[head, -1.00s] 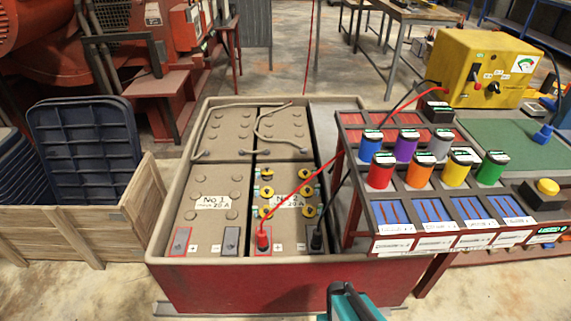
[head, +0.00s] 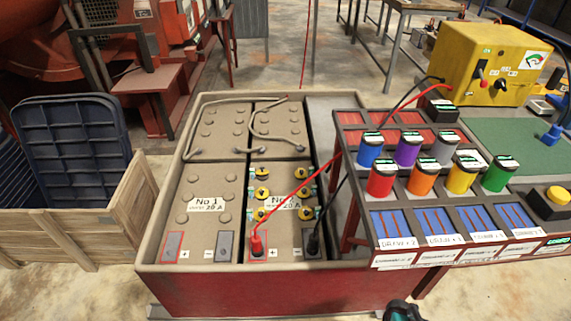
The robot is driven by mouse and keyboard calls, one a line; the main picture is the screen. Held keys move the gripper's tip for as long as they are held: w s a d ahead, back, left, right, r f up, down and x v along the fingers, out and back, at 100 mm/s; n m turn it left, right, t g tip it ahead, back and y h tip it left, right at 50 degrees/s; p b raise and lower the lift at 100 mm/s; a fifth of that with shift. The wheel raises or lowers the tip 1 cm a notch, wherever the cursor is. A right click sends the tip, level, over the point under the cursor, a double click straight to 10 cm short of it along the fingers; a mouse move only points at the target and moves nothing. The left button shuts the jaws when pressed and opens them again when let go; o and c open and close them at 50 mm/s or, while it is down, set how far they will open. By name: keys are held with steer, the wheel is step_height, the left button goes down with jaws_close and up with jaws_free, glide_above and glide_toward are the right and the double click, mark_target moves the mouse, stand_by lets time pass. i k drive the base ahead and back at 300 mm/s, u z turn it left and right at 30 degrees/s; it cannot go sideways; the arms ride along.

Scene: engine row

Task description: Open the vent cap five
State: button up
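The battery marked No 2 (head: 283,240) sits in the right half of a red-sided tray. Several round yellow-and-black vent caps stand on it in two columns: the left column has a far cap (head: 263,173), a middle cap (head: 262,191) and a near cap (head: 260,213); the right column has a far cap (head: 308,173), a middle cap (head: 308,192) and a near cap (head: 307,212). I cannot read which is number five. A small black-and-teal part of my gripper or arm (head: 403,312) shows at the bottom edge, right of the batteries and apart from the caps. Its fingers are not clearly visible.
A red clip (head: 256,243) and a black clip (head: 313,243) sit on battery No 2's near terminals, their cables rising right. Battery No 1 (head: 205,235) is beside it. A rack of coloured cylinders (head: 421,182) stands close right. A wooden crate (head: 80,230) is left.

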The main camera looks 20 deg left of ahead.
mark_target(262, 171)
steer(key=z, duration=0.55)
steer(key=k, duration=1.15)
steer(key=u, duration=1.4)
steer(key=i, duration=1)
steer(key=z, duration=0.05)
